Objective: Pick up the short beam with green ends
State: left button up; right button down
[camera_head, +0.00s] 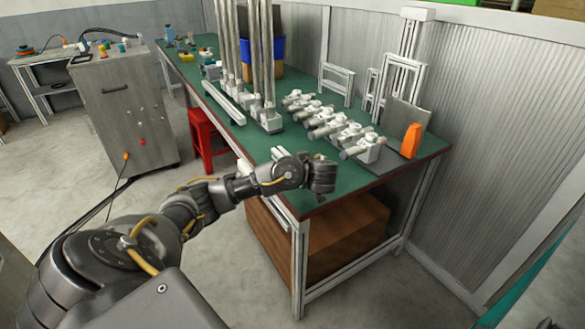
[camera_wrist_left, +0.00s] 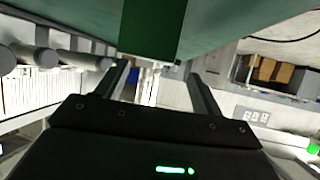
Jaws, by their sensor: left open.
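No short beam with green ends can be clearly identified in the head view. My left gripper (camera_head: 321,186) is over the near end of the green-topped table (camera_head: 262,143). In the left wrist view my left gripper (camera_wrist_left: 160,85) has its two fingers apart, with nothing visibly held. A dark green strip (camera_wrist_left: 152,30) shows at the top, just beyond the fingers. I cannot tell whether it is a beam end or another green surface. A pale beam (camera_head: 222,102) lies along the table's left edge. My right gripper is not in view.
Several white and grey fixtures with cylinders (camera_head: 340,133) stand on the table, with an orange part (camera_head: 411,141) at right. Tall posts (camera_head: 250,55) rise farther back. A brown box (camera_head: 345,235) is below. A red stool (camera_head: 206,140) and grey cabinet (camera_head: 125,115) stand left.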

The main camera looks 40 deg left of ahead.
pick_arm(q)
jog(key=x, duration=0.4)
jog(key=shift+a, duration=0.1)
jog(key=shift+c, duration=0.4)
jog(key=c, duration=1.3)
